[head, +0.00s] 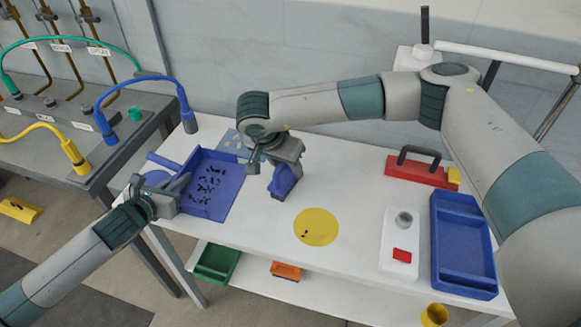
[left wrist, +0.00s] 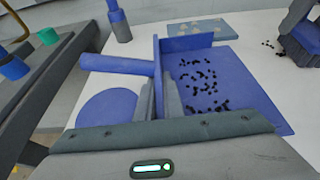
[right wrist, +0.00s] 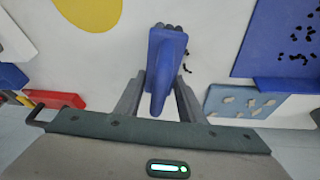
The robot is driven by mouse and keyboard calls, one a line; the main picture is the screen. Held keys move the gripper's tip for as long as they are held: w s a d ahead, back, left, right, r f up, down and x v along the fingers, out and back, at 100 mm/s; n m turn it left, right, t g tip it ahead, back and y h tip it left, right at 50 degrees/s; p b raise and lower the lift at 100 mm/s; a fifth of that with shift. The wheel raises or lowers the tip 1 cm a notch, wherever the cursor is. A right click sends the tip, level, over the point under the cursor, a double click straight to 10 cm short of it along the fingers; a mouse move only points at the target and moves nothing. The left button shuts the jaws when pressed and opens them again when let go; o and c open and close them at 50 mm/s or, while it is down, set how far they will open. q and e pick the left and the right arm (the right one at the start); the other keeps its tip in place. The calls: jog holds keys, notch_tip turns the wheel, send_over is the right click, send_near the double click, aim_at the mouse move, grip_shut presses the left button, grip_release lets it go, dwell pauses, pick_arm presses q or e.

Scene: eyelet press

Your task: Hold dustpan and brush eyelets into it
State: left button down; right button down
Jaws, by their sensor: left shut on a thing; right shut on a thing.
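The blue dustpan (head: 214,200) lies on the white table at the left with many small dark eyelets (head: 210,182) on its floor. My left gripper (head: 180,185) is shut on the dustpan's side wall near its handle; the left wrist view shows the wall (left wrist: 159,80) between the fingers. My right gripper (head: 285,160) is shut on the blue brush (head: 284,181), which stands to the right of the dustpan with its bristles down. The right wrist view shows the brush's blue grip (right wrist: 160,70) between the fingers. A few eyelets (right wrist: 187,67) lie beside the brush and on the yellow disc (head: 316,227).
A light-blue card with pale pieces (head: 234,142) lies behind the dustpan. A red press (head: 416,170), a white box with a red button (head: 402,255) and a blue tray (head: 463,284) stand at the right. The table around the yellow disc is clear.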

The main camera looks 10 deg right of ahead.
jog(key=shift+w+a, duration=0.25)
jog(key=shift+a, duration=0.45)
jog(key=shift+w+a, duration=0.3)
jog(key=shift+a, duration=0.35)
jog(key=shift+w+a, duration=0.25)
jog(key=shift+a, duration=0.45)
jog(key=shift+w+a, duration=0.25)
jog(key=shift+a, duration=0.45)
jog(key=shift+w+a, duration=0.25)
jog(key=shift+a, duration=0.4)
jog(key=shift+w+a, duration=0.25)
jog(key=shift+a, duration=0.45)
jog(key=shift+a, duration=0.15)
jog(key=c, duration=2.4)
grip_release()
jog(key=shift+w+a+r, duration=0.15)
jog(key=shift+w+a, duration=0.1)
jog(key=shift+a, duration=0.55)
jog(key=shift+w+a+r, duration=0.1)
jog(key=shift+w+a, duration=0.15)
jog(key=shift+a, duration=0.55)
jog(key=shift+w+a, duration=0.25)
jog(key=shift+a, duration=0.3)
jog(key=shift+c, duration=0.7)
jog(key=shift+d, duration=0.1)
grip_shut()
